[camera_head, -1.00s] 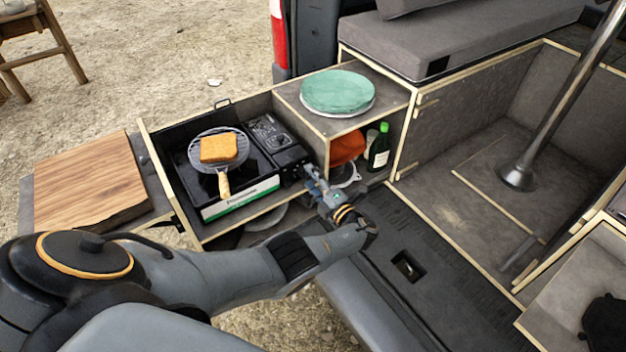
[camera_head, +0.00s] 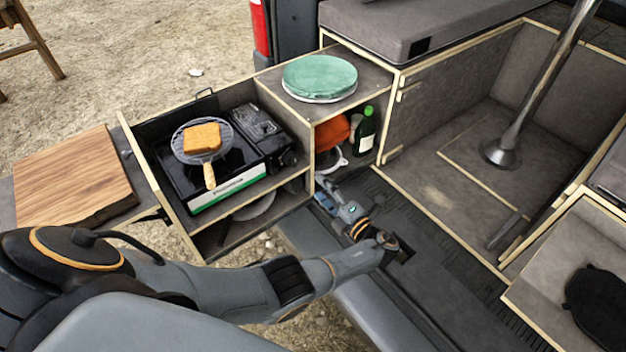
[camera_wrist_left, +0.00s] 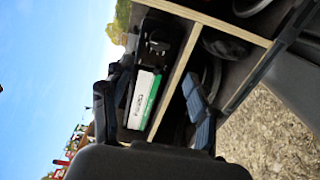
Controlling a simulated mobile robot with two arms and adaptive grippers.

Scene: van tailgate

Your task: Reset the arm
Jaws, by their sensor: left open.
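My left arm comes in from the lower left in the head view. Its gripper (camera_head: 326,192) is low beside the right end of the pull-out kitchen unit (camera_head: 311,160), above the dark van floor. It is open and I see nothing in it. In the left wrist view the gripper's fingers (camera_wrist_left: 199,112) show in front of the unit's lower shelf, with the picture turned on its side. My right arm and gripper are not in view.
A gas stove (camera_head: 250,171) holds a grill rack with toast (camera_head: 202,137). A wooden board (camera_head: 72,178) lies at left. Green plates (camera_head: 320,77) sit on top of the unit. A green bottle (camera_head: 365,131) and an orange cloth (camera_head: 331,133) are inside. A metal post (camera_head: 540,90) stands at right.

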